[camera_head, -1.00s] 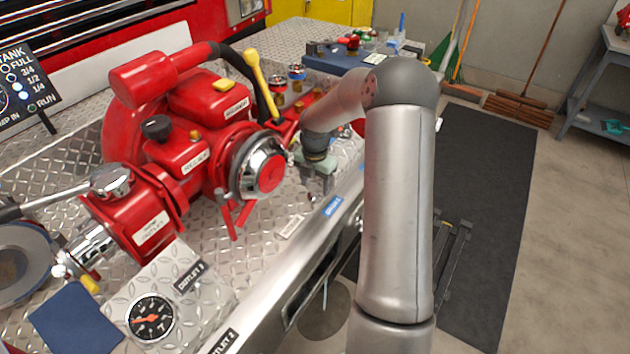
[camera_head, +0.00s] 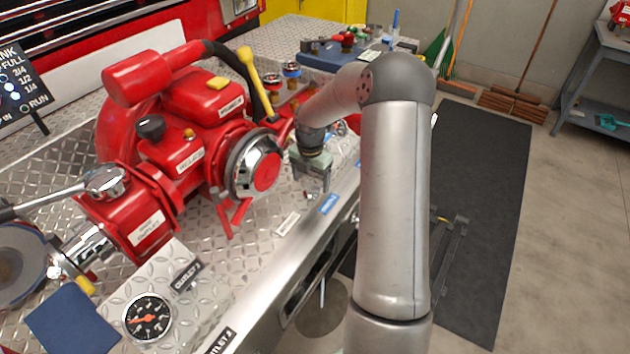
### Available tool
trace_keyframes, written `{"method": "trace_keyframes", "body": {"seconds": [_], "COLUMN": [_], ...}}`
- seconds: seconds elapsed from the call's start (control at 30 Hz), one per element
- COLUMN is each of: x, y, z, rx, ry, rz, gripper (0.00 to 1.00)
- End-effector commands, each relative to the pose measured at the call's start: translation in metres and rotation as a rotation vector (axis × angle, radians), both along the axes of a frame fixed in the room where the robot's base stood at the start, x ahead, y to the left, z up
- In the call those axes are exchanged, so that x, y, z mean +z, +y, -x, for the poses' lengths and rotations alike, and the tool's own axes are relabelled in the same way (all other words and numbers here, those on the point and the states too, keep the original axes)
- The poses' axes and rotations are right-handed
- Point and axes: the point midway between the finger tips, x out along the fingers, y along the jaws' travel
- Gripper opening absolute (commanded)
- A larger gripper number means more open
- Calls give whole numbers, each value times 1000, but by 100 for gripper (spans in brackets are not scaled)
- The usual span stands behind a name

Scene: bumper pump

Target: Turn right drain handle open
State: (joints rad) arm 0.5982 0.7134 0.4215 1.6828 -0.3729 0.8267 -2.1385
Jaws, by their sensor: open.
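My gripper (camera_head: 313,184) points down over the diamond-plate deck, just right of the chrome and red cap (camera_head: 257,167) of the red pump. Its grey-green fingers are apart, with nothing visibly held. A small dark and metallic piece (camera_head: 308,197) shows low beside the fingers, too small to identify. I cannot clearly make out the right drain handle; my gripper and arm cover part of the deck there. Whether the fingers straddle or touch any handle cannot be told.
The red pump (camera_head: 178,155) stands close on the left. A yellow-handled lever (camera_head: 250,68) rises behind it. Two knobs, blue-topped (camera_head: 291,69) and red-topped (camera_head: 270,85), stand behind the gripper. A blue label (camera_head: 329,204) lies at the deck's front edge.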

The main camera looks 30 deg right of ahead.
Motion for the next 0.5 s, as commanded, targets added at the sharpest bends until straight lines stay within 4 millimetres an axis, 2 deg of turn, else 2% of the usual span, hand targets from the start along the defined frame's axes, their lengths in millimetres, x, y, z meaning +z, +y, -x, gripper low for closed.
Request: {"method": "trace_keyframes", "body": {"seconds": [0.13, 0.43, 0.5], "x": [25, 83, 91], "y": [-1, 12, 16], "z": [-2, 46, 61], "rx": [0, -1, -2], "ry": [-9, -5, -3], "rz": [3, 5, 4], "gripper": [80, 80, 80]}}
